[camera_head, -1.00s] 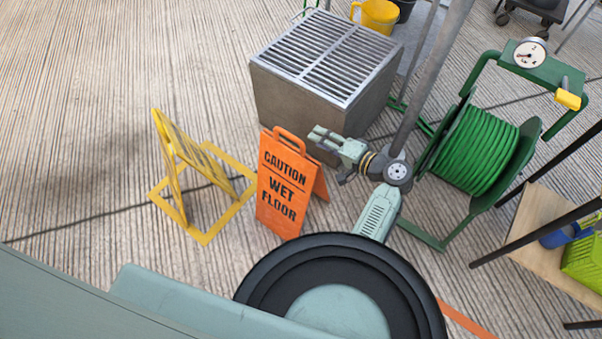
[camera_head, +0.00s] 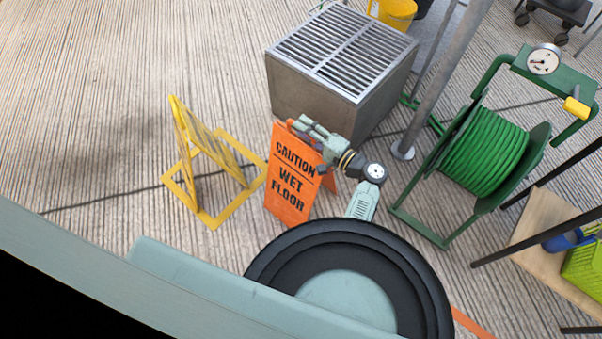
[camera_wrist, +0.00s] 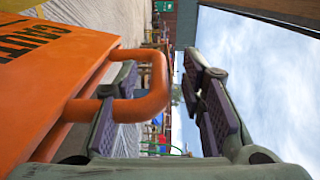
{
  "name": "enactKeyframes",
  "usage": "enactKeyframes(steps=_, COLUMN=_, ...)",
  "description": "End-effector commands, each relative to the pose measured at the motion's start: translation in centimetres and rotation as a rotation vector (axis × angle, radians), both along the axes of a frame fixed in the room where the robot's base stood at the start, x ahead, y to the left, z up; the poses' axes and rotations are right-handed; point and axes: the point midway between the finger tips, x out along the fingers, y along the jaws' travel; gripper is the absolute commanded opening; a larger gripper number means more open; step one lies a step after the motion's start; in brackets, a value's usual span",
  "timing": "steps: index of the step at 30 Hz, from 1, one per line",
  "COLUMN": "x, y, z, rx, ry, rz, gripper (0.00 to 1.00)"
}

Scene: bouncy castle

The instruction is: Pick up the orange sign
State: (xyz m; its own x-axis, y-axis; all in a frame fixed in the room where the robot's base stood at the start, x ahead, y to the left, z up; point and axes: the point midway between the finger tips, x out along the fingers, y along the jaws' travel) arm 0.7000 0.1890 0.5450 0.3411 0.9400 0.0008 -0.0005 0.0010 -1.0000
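The orange sign (camera_head: 290,182) reads "CAUTION WET FLOOR" and stands upright as an A-frame on the floor, in the middle of the head view. My gripper (camera_head: 302,127) is at the sign's top, overlapping its handle in the head view. In the wrist view my gripper (camera_wrist: 165,105) is open, its two padded fingers apart. The sign's orange loop handle (camera_wrist: 158,85) reaches between the fingers, close to the left finger. The sign's panel (camera_wrist: 45,80) fills the left of that view. I cannot tell whether the left finger touches the handle.
A yellow folding sign (camera_head: 205,150) stands to the left. A metal box with a grated top (camera_head: 330,95) stands behind the orange sign. A green hose reel (camera_head: 485,150) and a grey pole (camera_head: 440,85) are to the right. The floor at far left is clear.

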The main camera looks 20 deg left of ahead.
Motion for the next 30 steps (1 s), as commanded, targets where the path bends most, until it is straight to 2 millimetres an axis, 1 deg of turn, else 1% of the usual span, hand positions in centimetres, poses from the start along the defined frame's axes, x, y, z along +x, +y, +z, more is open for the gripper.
enactKeyframes(steps=1, x=0.19, y=0.66, z=0.17, rx=0.0, ry=0.0, rz=0.003, gripper=0.37)
enactKeyframes(steps=3, x=0.4, y=1.21, z=0.05, rx=0.0, ry=0.001, rz=0.001, gripper=0.37)
enactKeyframes(steps=11, x=0.52, y=1.47, z=-0.08, rx=-0.001, ry=0.0, rz=0.0, gripper=0.37)
enactKeyframes(steps=27, x=0.51, y=1.44, z=-0.05, rx=0.0, ry=0.0, rz=0.0, gripper=0.01)
enactKeyframes(steps=30, x=0.51, y=1.44, z=-0.04, rx=0.0, ry=0.0, rz=0.0, gripper=0.0)
